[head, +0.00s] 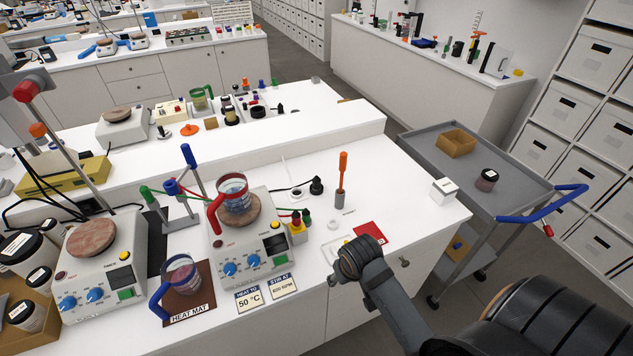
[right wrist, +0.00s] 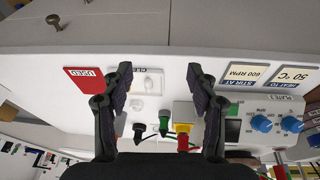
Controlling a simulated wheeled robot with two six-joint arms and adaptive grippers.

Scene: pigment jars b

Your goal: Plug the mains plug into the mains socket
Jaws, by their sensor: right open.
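A black plug-like piece (head: 316,186) stands on the white bench behind and right of the middle hotplate (head: 262,236). A dark cable runs from it toward the hotplate. I take it for the mains plug. A black piece also shows beyond the fingers in the right wrist view (right wrist: 138,134), probably the same plug. I cannot pick out the mains socket with certainty. My right gripper (right wrist: 159,78) is open and empty above the bench front, apart from the plug. My left gripper is not in view.
Near the right gripper are a red card (head: 371,233), a white disc (head: 333,223) and an orange-handled tool (head: 342,175). Small green and red-topped pieces (head: 299,228) stand beside the hotplate. A raised white shelf (head: 340,130) lies behind. The bench's right end is mostly clear.

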